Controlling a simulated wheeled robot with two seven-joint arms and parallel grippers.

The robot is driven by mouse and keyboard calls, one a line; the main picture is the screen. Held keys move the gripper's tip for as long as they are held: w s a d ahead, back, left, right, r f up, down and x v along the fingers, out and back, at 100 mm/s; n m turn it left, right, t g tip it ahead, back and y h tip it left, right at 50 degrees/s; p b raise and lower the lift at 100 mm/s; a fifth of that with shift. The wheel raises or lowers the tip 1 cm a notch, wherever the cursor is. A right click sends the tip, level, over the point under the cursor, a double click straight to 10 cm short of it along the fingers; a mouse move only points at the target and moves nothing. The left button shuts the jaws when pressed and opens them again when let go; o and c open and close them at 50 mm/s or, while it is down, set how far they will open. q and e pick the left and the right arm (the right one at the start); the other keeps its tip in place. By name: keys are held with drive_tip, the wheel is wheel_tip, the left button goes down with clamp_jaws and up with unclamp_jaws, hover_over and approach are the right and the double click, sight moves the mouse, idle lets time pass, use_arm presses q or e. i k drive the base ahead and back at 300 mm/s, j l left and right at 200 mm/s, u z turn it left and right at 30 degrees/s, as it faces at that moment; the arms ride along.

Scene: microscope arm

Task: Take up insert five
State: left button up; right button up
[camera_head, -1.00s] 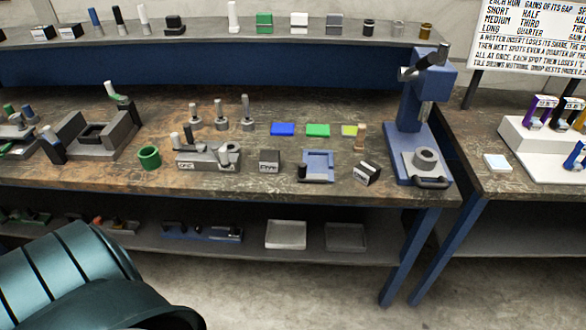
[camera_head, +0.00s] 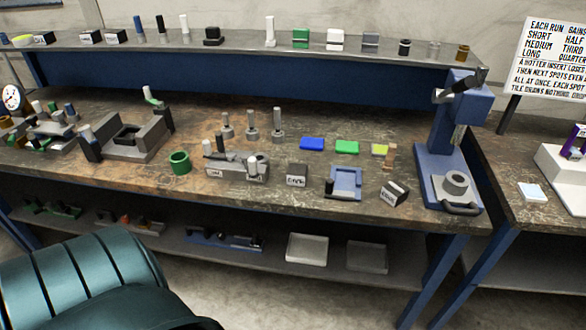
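No mark reading five is legible, so I cannot tell which piece is insert five. Candidate small pieces stand along the back shelf: a blue-topped one (camera_head: 139,29), a black one (camera_head: 162,28), a white one (camera_head: 270,32), a green block (camera_head: 301,38), a black cup (camera_head: 404,47) and a brass cup (camera_head: 463,53). On the bench, several grey pegs stand upright, one of them (camera_head: 278,126) near the middle. A grey labelled fixture (camera_head: 237,168) with upright parts sits in front of them. Neither gripper is in view.
A blue press (camera_head: 455,140) stands at the bench's right end. Trays (camera_head: 307,249) lie on the lower shelf.

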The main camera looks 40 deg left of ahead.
sight(297, 175)
drive_tip(key=u, duration=1.6)
drive_tip(key=i+l, duration=0.2)
drive_tip(key=i, duration=0.3)
drive_tip(key=i+l, duration=0.2)
drive_tip(key=i, duration=0.25)
drive_tip(key=i+l, duration=0.2)
drive_tip(key=i, duration=0.3)
